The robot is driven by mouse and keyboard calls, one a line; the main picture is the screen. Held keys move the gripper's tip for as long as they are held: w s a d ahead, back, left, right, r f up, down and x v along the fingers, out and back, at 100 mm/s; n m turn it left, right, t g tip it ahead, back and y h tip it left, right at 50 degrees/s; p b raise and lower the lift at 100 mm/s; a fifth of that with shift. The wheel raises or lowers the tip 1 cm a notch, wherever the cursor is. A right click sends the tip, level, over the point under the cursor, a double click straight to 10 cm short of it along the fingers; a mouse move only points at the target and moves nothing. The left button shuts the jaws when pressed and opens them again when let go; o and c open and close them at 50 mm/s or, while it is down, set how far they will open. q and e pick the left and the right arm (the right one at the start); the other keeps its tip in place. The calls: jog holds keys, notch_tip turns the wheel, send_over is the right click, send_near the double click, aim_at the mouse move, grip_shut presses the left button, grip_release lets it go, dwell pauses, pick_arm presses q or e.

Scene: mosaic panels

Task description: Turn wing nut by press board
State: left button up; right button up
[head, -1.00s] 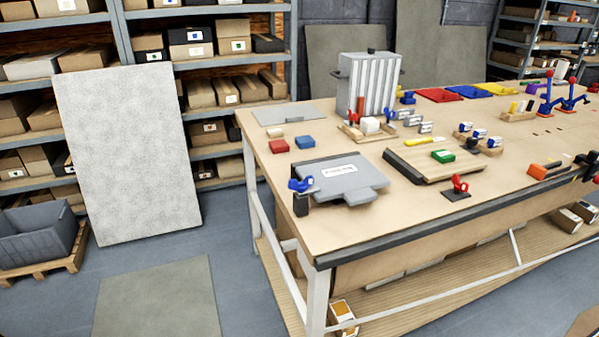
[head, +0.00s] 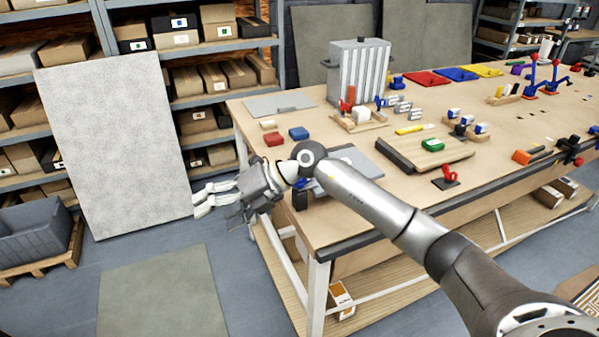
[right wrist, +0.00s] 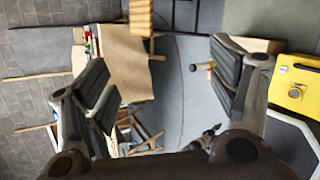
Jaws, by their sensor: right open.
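The grey press board (head: 362,160) lies on the near left corner of the workbench. My right arm crosses in front of it and hides much of it, including its label. A small bit of the blue wing nut (head: 299,184) shows below my wrist, above a dark block at the bench edge. My right gripper (head: 199,200) is left of the bench edge, over the floor, pointing left. Its fingers are apart with nothing between them, and the right wrist view shows the same wide gap (right wrist: 165,85). My left gripper is not in view.
A pale panel (head: 115,140) leans on the shelves.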

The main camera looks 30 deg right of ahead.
jog(key=d+r+h, duration=0.3)
jog(key=d+h, duration=0.1)
jog(key=d, duration=0.3)
jog(key=w+d+r+m+h+p, duration=0.1)
jog(key=d+r+h, duration=0.1)
jog(key=d+h, duration=0.35)
jog(key=d+r+h, duration=0.2)
jog(key=d+r, duration=0.1)
jog(key=d, duration=0.6)
jog(key=shift+t, duration=0.3)
jog(key=p+x, duration=0.3)
jog(key=x, duration=0.6)
jog(key=shift+w+d+f, duration=0.1)
jog(key=shift+w+f, duration=0.05)
jog(key=shift+f, duration=0.1)
jog(key=shift+w+f, duration=0.25)
jog(key=shift+f, duration=0.35)
